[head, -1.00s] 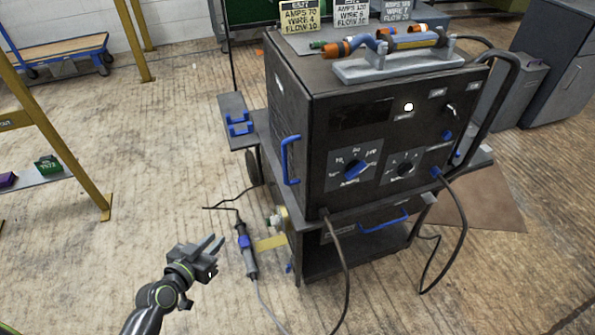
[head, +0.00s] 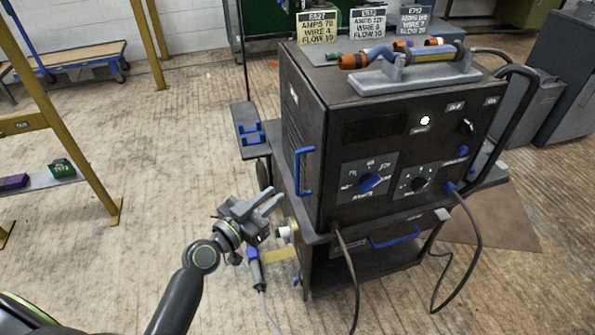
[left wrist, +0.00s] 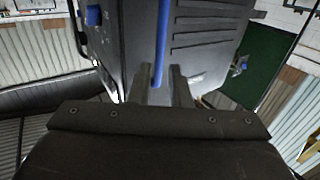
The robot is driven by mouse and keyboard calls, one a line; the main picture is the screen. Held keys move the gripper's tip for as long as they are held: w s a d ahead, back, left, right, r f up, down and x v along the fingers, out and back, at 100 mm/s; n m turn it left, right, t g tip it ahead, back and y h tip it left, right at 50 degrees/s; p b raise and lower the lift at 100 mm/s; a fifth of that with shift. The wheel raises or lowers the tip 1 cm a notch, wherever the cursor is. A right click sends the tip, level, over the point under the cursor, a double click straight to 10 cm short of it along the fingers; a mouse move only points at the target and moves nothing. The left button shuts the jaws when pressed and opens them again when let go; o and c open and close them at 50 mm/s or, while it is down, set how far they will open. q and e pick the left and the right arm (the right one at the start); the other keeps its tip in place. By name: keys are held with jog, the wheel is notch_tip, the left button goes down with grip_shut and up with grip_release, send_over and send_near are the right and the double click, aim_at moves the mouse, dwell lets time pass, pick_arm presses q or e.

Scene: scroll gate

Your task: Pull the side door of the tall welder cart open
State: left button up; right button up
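The tall dark welder cart (head: 410,150) stands right of centre in the head view. Its side door (head: 300,125), on the left side face, looks shut and bears an upright blue handle (head: 298,172). My left gripper (head: 276,194) is open and empty, just below and left of the handle, apparently short of it. In the left wrist view the blue handle (left wrist: 161,45) lines up between the fingers (left wrist: 158,85), in front of the vented door (left wrist: 210,35). I cannot tell there whether they touch. My right gripper is not in view.
A torch (head: 255,270) with a cable hangs at the cart's lower left, partly behind my gripper. A side shelf (head: 244,117) with blue brackets sticks out behind the door. A yellow-framed rack (head: 80,150) stands at the left. The floor between is clear.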

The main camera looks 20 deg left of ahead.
aim_at(296, 177)
pick_arm(q)
jog(key=p+x, duration=0.1)
jog(key=x, duration=0.9)
grip_shut()
